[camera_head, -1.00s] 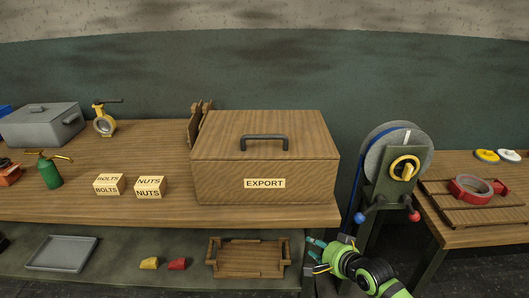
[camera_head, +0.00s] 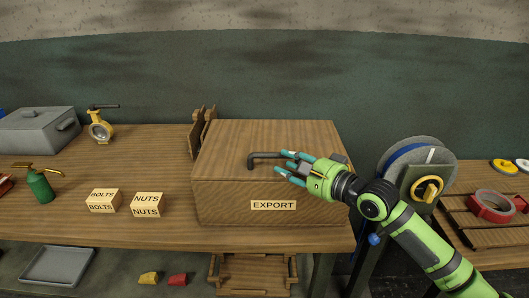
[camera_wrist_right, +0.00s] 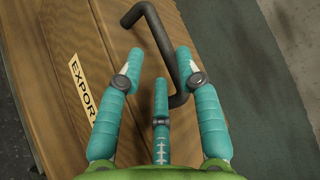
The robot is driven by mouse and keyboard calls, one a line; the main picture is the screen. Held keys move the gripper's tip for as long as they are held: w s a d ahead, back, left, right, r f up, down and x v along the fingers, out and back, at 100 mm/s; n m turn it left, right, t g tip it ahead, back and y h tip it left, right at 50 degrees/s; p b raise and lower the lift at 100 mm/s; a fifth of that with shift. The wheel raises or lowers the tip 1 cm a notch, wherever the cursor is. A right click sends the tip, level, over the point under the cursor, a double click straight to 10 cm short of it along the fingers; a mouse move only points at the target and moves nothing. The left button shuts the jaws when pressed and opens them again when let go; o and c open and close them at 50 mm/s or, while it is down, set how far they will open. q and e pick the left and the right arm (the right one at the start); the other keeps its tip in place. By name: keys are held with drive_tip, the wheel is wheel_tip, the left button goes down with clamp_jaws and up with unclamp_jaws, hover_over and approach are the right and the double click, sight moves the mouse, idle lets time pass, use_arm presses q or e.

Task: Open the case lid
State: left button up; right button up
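The wooden case (camera_head: 228,195) stands on the workbench with its lid (camera_head: 235,140) down and an EXPORT label on its front. A dark bar handle (camera_head: 256,161) is on top of the lid. My right gripper (camera_head: 285,163) is at the right end of the handle, in front of and above the lid. In the right wrist view, its teal fingers (camera_wrist_right: 158,75) are spread apart and the handle (camera_wrist_right: 163,45) lies between and just beyond them. They do not look closed on it; contact is unclear. My left gripper is not in view.
BOLTS (camera_head: 103,201) and NUTS (camera_head: 147,204) boxes sit left of the case, with a green oil can (camera_head: 40,187) farther left. A strapping reel stand (camera_head: 425,170) is behind my right arm. Wooden boards (camera_head: 196,135) stand upright by the case's left back corner.

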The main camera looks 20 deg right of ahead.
sight(273, 157)
drive_tip(key=p+x, duration=0.1)
drive_tip(key=x, duration=0.4)
drive_tip(key=shift+a+r, duration=0.1)
drive_tip(key=shift+w+a, duration=0.1)
drive_tip(key=shift+w, duration=0.15)
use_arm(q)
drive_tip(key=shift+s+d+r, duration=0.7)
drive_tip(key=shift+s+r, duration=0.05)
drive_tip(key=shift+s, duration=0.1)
use_arm(e)
clamp_jaws()
